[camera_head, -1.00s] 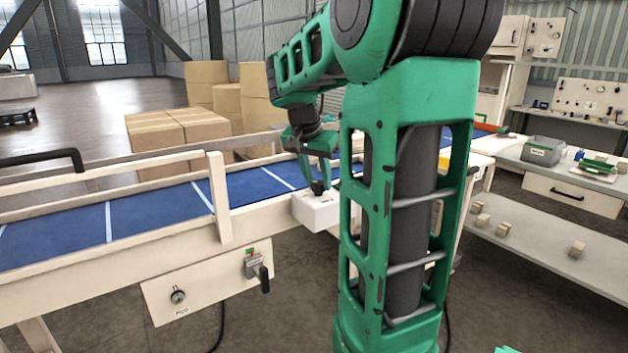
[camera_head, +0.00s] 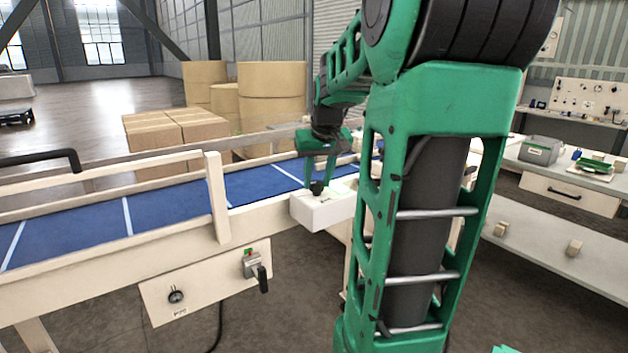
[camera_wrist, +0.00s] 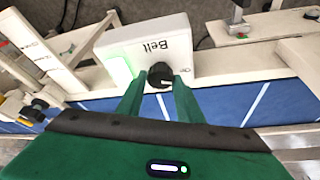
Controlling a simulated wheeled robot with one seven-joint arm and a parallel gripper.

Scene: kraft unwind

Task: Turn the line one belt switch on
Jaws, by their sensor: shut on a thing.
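The belt switch is a black knob (camera_wrist: 160,76) on a white box (camera_wrist: 167,40) marked "Belt". In the head view the box (camera_head: 322,212) sits on the near rail of the blue conveyor belt (camera_head: 160,208). My gripper (camera_wrist: 161,84) has its two green fingers on either side of the knob and is shut on it. In the head view my gripper (camera_head: 318,187) reaches down onto the box top. A green light (camera_wrist: 120,68) glows on the box beside the knob. The knob's pointer mark cannot be made out.
A beige panel (camera_head: 210,283) with a round switch and a lever handle (camera_head: 259,270) hangs below the conveyor. Cardboard boxes (camera_head: 178,135) and big paper rolls (camera_head: 270,95) stand behind it. A workbench (camera_head: 570,185) is at the right.

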